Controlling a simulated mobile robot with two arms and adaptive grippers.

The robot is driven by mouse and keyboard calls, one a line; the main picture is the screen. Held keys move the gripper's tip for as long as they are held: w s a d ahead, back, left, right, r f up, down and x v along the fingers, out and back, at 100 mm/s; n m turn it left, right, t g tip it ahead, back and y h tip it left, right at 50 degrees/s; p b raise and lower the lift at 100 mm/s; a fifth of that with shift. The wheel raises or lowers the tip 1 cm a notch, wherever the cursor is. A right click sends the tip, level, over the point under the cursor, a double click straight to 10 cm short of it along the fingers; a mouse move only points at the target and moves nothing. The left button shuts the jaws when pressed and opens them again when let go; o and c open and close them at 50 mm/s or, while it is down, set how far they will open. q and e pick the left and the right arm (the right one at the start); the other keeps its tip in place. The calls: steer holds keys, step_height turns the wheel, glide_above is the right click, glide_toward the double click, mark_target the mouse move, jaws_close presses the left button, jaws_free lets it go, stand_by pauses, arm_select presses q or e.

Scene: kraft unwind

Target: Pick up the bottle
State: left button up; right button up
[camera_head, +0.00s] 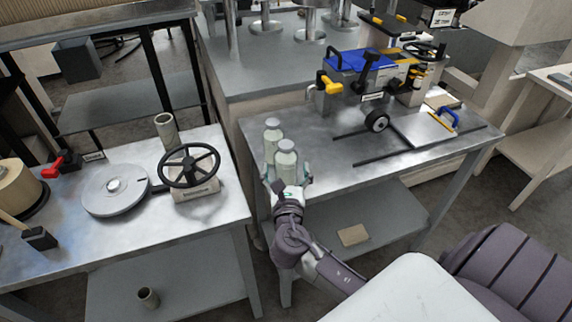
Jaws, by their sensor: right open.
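Two pale green-white bottles stand upright on the left front corner of the metal worktable. The nearer bottle (287,158) is just ahead of my right gripper (287,179). The farther bottle (272,134) stands behind it and a little to the left. My right gripper is open, with its fingers to the left and right of the nearer bottle's lower part. Whether the fingers touch the bottle cannot be told. The bottle's base is hidden by the gripper. My left gripper is not in view.
The worktable (330,185) carries a blue and yellow machine (375,75) and dark rails to the right. A left table (75,215) holds a black handwheel (190,165), a round grey disc (115,190) and an upright tube (166,130). A gap separates the tables.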

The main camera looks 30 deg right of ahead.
steer(key=shift+x, duration=0.85)
steer(key=c, duration=1.4)
steer(key=shift+c, duration=0.6)
steer(key=shift+r, duration=0.15)
